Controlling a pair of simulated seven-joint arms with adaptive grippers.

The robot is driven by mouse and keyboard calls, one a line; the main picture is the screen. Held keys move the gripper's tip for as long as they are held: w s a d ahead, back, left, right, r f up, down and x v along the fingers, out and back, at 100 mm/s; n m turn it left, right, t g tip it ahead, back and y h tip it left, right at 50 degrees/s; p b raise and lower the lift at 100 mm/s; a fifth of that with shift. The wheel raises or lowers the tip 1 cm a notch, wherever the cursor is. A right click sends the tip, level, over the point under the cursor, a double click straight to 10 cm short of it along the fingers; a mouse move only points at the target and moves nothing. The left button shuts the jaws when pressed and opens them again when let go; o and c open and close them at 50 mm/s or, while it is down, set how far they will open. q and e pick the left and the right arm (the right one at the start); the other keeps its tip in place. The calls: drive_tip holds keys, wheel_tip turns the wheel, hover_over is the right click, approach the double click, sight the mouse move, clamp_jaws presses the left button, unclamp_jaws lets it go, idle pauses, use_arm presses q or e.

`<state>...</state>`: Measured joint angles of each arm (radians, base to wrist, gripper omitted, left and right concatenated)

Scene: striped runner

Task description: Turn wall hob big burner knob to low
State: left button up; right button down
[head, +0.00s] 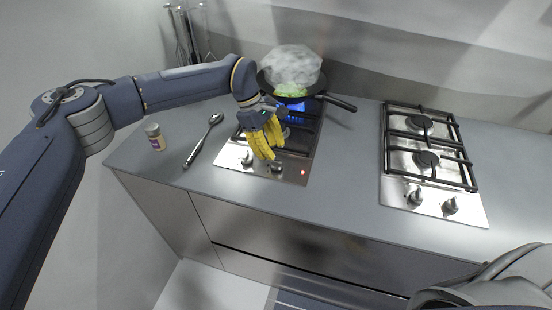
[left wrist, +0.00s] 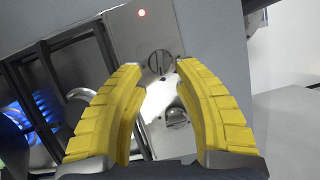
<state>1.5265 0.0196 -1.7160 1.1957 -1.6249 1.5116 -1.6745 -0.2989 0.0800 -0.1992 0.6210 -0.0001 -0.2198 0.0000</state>
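The left hob (head: 310,160) has two knobs on its front steel strip. Its right knob (head: 276,168) is near a red light; the left knob (head: 247,159) is farther left. My left gripper (head: 268,150), with yellow fingers, is open and empty over this strip. In the left wrist view, the right knob (left wrist: 160,62) appears between the fingertips, and the left knob (left wrist: 177,117) appears between the fingers lower down. Contact cannot be told. Blue flame (head: 291,105) burns under a dark pan (head: 310,100). Which knob is the big burner's is unclear. My right gripper is out of view.
A second hob (head: 428,160) with two knobs is at right on the grey counter (head: 345,170). A spoon (head: 203,140) and a small jar (head: 155,137) lie and stand at left. The pan handle (head: 341,103) points right. White steam rises above the pan.

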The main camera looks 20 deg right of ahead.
sight(277, 161)
use_arm(q)
drive_tip(key=shift+x, duration=2.05)
